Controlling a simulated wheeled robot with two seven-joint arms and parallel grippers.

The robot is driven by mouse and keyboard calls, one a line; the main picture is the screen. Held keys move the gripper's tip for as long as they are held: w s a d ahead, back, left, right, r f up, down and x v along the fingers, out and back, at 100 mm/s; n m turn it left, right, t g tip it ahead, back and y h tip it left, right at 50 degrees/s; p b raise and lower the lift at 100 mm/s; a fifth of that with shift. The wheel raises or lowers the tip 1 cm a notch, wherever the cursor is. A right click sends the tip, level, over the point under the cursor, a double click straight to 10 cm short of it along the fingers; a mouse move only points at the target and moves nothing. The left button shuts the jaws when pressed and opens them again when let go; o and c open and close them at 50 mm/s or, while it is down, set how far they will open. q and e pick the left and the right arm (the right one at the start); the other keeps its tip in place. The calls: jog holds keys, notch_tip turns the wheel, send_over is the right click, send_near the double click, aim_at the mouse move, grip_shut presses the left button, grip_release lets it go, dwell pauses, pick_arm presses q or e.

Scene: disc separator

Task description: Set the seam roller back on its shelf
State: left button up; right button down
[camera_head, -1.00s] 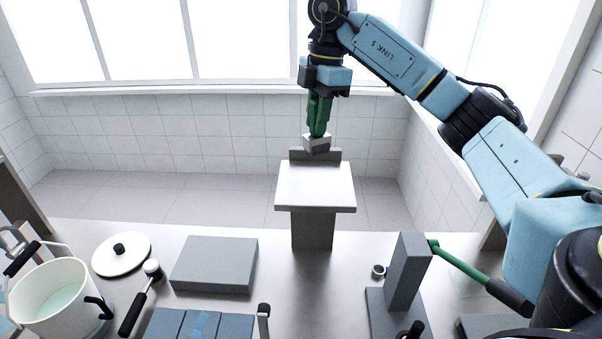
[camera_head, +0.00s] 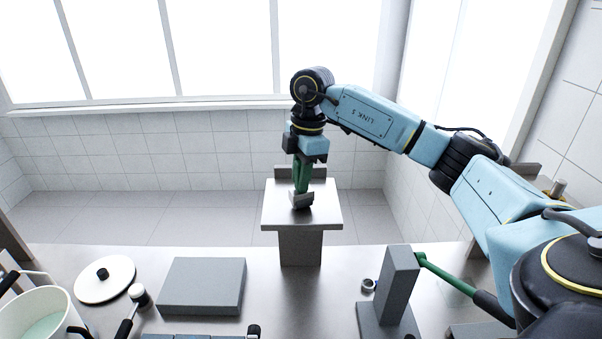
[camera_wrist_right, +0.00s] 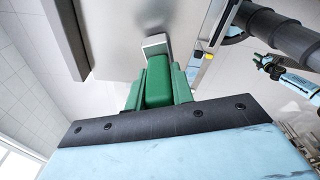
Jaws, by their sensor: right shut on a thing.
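The seam roller, with a grey metal head (camera_head: 301,200) and a green grip, hangs head down from my right gripper (camera_head: 302,182). The gripper is shut on it. The head is at the middle of the pale shelf top (camera_head: 325,214); whether it touches cannot be told. In the right wrist view the green grip (camera_wrist_right: 158,82) sits between the green fingers, and the metal head (camera_wrist_right: 155,46) lies against the grey shelf surface (camera_wrist_right: 115,30). My left gripper (camera_wrist_right: 268,64) appears small at the right of the wrist view, its opening unclear, and is absent from the head view.
A grey upright plate (camera_head: 300,171) stands behind the shelf. On the metal bench are a flat grey block (camera_head: 203,284), a white lid (camera_head: 104,280), a pot (camera_head: 35,314), a black-handled tool (camera_head: 138,296) and a grey upright stand (camera_head: 396,280) with a green-and-black bar beside it.

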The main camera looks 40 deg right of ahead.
jog(key=shift+a+f, duration=0.1)
jog(key=shift+f, duration=0.05)
jog(key=c, duration=1.2)
grip_release()
notch_tip(320, 180, up, 12)
jog(key=d, duration=0.1)
jog(key=shift+s+d+r, duration=0.2)
jog(key=shift+s+d, duration=0.05)
